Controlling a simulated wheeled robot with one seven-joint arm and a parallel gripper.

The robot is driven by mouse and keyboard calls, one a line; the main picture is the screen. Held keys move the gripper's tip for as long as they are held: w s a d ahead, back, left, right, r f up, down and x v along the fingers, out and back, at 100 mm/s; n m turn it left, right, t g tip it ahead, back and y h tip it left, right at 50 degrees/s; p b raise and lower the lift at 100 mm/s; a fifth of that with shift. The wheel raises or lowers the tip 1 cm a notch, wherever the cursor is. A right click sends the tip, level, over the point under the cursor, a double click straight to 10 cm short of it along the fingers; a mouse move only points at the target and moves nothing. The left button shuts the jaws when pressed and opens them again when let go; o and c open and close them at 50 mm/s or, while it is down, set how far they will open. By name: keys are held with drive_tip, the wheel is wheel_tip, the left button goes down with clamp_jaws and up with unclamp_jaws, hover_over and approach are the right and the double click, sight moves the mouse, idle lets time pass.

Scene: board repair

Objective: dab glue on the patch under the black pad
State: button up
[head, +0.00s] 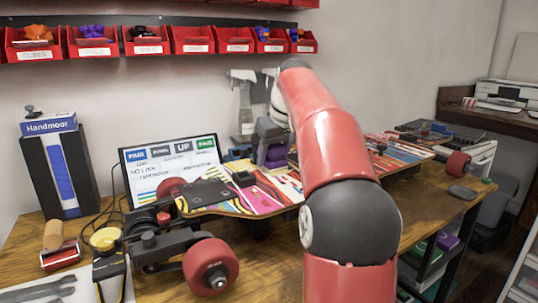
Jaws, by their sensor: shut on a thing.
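A skateboard deck with a colourful striped print (268,194) lies across the workbench. A flat black pad (207,194) rests on its left part, and a smaller black block (243,178) sits just right of it. The patch under the pad is hidden or cannot be made out. My gripper (272,152) is above the middle of the deck, right of both black pieces, and partly behind my red arm. It is shut on a small purple thing (275,156); its tip and whether it touches the deck cannot be told.
A truck with a red wheel (210,267) stands at the bench's front left. A yellow-topped container (105,239), a red-and-wood roller (59,247) and wrenches (38,289) are left of it. A screen (172,167) stands behind the deck; red bins (145,41) hang above.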

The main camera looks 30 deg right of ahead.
drive_tip(key=shift+d, duration=1.55)
drive_tip(key=shift+a+b, duration=0.35)
drive_tip(key=shift+a, duration=3.15)
drive_tip(key=shift+r, duration=0.1)
wheel_tip(320, 180, up, 2)
drive_tip(key=shift+r+p, duration=0.1)
drive_tip(key=shift+p, duration=0.35)
drive_tip(key=shift+s+r, duration=0.1)
drive_tip(key=shift+r, duration=1.75)
wheel_tip(320, 180, up, 3)
drive_tip(key=shift+f, duration=0.1)
